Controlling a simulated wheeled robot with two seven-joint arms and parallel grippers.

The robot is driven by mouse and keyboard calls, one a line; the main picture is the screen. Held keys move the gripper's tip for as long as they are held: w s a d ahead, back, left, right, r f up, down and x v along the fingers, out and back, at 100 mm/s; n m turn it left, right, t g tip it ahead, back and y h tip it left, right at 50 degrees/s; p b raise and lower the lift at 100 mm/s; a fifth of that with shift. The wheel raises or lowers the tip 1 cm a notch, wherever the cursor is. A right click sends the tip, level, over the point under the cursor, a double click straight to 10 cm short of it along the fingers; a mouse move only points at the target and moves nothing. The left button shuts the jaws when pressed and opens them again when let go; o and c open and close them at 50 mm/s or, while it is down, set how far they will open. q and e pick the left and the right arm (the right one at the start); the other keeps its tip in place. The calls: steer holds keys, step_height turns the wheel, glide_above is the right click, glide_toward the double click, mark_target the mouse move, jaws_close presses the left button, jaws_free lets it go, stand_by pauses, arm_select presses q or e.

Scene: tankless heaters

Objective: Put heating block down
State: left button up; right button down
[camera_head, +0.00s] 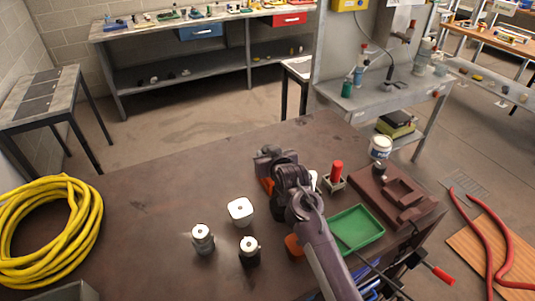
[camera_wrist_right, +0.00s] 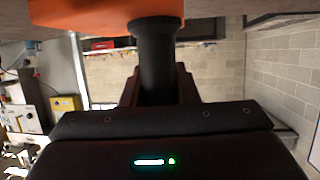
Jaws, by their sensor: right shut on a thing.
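My right gripper (camera_head: 270,164) is over the middle of the brown table, its arm coming in from the lower right. In the right wrist view its jaws (camera_wrist_right: 156,88) are shut on a black cylindrical part (camera_wrist_right: 154,45). A flat orange part (camera_wrist_right: 90,12) is at the top edge of that view, against the cylinder's end. I take the held piece for the heating block. In the head view the gripper hides most of it; only some orange (camera_head: 267,186) shows below the jaws. I cannot tell whether it touches the table. My left gripper is not in view.
A green tray (camera_head: 356,229), a red-handled piece (camera_head: 336,174), a brown fixture (camera_head: 410,200) and a white can (camera_head: 380,147) are right. Yellow hose (camera_head: 85,225) lies left. The table's back left is clear.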

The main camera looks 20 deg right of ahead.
steer(key=c, duration=1.5)
jaws_free()
steer(key=shift+f, duration=0.1)
steer(key=o, duration=0.4)
steer(key=shift+s+r, duration=0.1)
steer(key=shift+r, duration=0.1)
